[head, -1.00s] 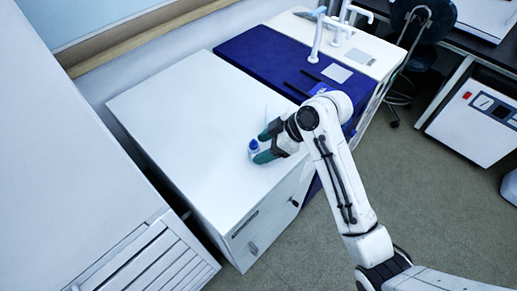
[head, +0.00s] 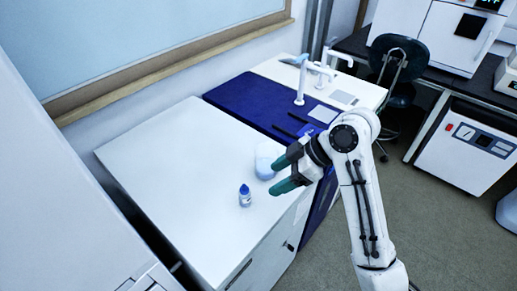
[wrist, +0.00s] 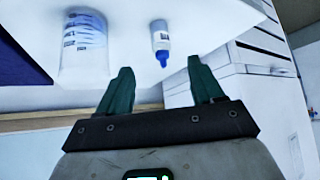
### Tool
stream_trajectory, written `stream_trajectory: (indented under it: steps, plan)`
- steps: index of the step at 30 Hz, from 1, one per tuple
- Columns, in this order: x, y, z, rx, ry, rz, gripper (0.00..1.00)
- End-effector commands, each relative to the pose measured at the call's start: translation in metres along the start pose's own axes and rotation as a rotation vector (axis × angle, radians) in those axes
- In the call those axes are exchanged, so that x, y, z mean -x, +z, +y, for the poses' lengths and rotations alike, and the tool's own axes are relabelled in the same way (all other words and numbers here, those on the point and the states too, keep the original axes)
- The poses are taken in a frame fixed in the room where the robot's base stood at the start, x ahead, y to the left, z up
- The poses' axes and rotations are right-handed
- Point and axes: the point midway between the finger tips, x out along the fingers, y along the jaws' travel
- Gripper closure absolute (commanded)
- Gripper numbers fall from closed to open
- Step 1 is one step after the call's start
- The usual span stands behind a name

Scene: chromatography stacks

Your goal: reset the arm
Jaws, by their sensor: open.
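My gripper (head: 281,174) is open and empty above the right part of the white cabinet top (head: 180,160). Its two dark green fingers point left in the head view and stand apart in the wrist view (wrist: 158,85). A small bottle with a blue cap (head: 245,196) stands upright on the cabinet top, just left of and apart from the fingers. The bottle also shows in the wrist view (wrist: 160,40), beyond the fingers. A clear container with blue markings (wrist: 84,45) is in the wrist view. In the head view this container (head: 266,162) is partly hidden behind my gripper.
A blue mat (head: 250,112) lies behind the cabinet top, with a white bench and white taps (head: 301,80) beyond it. A dark chair (head: 398,62) and a white machine (head: 464,140) stand at the right. Grey floor lies open right of my arm.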

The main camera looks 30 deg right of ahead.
Motion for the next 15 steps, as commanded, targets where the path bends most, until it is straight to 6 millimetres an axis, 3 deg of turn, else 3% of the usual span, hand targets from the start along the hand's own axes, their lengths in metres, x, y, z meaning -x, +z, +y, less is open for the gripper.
stream_trajectory:
  steps: [8, 15]
  plan:
    - [-0.003, 0.0, -0.002, -0.008, 0.0, 0.001, 0.34]
    - [-0.043, 0.012, -0.039, -0.262, 0.072, -0.015, 0.34]
